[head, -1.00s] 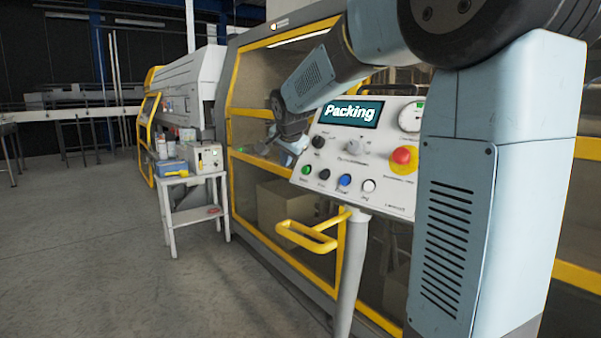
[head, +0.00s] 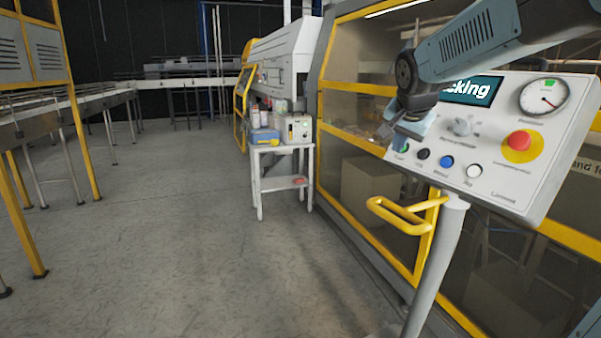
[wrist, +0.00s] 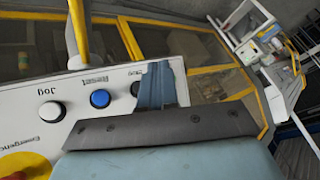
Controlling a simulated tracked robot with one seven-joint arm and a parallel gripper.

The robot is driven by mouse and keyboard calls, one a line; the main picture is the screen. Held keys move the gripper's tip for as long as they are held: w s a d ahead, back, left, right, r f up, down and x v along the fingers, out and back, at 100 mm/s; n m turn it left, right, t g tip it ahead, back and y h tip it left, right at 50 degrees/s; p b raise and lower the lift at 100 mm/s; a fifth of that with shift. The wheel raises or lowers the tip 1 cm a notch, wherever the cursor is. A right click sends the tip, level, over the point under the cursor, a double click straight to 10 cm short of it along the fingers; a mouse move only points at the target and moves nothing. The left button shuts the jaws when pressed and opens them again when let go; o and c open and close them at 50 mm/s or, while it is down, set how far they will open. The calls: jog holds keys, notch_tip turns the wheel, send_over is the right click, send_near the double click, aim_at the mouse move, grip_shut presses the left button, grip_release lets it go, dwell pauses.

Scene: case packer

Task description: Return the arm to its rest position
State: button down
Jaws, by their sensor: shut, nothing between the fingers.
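My arm reaches in from the upper right of the head view, across the top of the control panel (head: 555,150). In the wrist view the light-blue fingers (wrist: 157,82) are together and empty. They overlap the panel's edge beside the blue button (wrist: 100,98) and the white button (wrist: 52,111). I cannot tell the exact gap between fingers and panel. The display (head: 472,90) is partly hidden by my arm.
The panel has a red emergency button (head: 519,140) and a gauge (head: 543,96). A yellow handle (head: 400,217) sticks out below it. The yellow-framed machine stands behind. A small white table (head: 282,152) stands further back. The floor (head: 190,250) at left is open, beside conveyors (head: 85,95).

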jog(key=s+f+n+g, duration=0.1)
jog(key=s+f+n, duration=0.3)
jog(key=s, duration=0.8)
jog(key=s+f+n+g+y, duration=0.1)
jog(key=s+f+n, duration=0.2)
jog(key=s, duration=1)
jog(key=shift+s+a+f+n, duration=0.3)
jog(key=shift+a+f+n, duration=0.15)
jog(key=shift+f, duration=0.15)
